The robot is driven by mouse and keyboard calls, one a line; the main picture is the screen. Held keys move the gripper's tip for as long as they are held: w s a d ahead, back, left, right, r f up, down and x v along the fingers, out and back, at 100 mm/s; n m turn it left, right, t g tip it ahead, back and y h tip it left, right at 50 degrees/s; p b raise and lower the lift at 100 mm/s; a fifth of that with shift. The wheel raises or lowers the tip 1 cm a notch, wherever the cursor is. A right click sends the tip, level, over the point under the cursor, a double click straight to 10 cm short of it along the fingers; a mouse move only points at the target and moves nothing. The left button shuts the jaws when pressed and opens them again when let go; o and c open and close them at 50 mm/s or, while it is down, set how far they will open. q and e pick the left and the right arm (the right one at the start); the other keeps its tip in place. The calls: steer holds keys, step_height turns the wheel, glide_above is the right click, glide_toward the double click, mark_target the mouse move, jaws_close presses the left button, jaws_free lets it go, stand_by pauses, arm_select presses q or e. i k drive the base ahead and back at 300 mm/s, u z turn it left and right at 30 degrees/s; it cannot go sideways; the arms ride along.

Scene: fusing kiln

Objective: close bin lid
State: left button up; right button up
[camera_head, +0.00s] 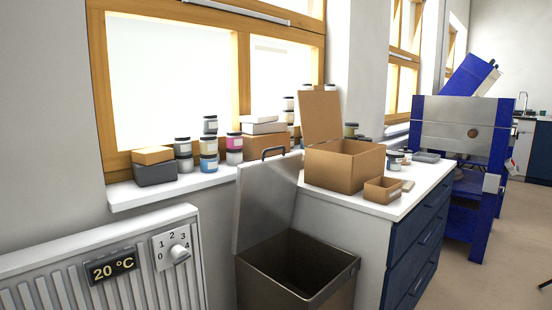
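A dark metal bin (297,280) stands on the floor at the bottom centre, between the radiator and the white counter. Its grey metal lid (265,200) is open and stands nearly upright at the bin's left and back side. A dark handle (273,152) shows at the lid's top edge. The bin's inside is dark, and I see nothing in it. Neither of my grippers shows in this view.
A radiator (100,265) is on the left below the window sill (170,190), which holds jars and boxes. The white counter (345,209) with blue drawers (420,245) stands right of the bin, bearing an open brown box (342,168). A blue kiln (462,130) is at right, beside open floor.

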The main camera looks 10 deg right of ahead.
mark_target(266, 189)
steer(key=z, duration=1.15)
steer(key=i, duration=0.85)
steer(key=u, duration=1.65)
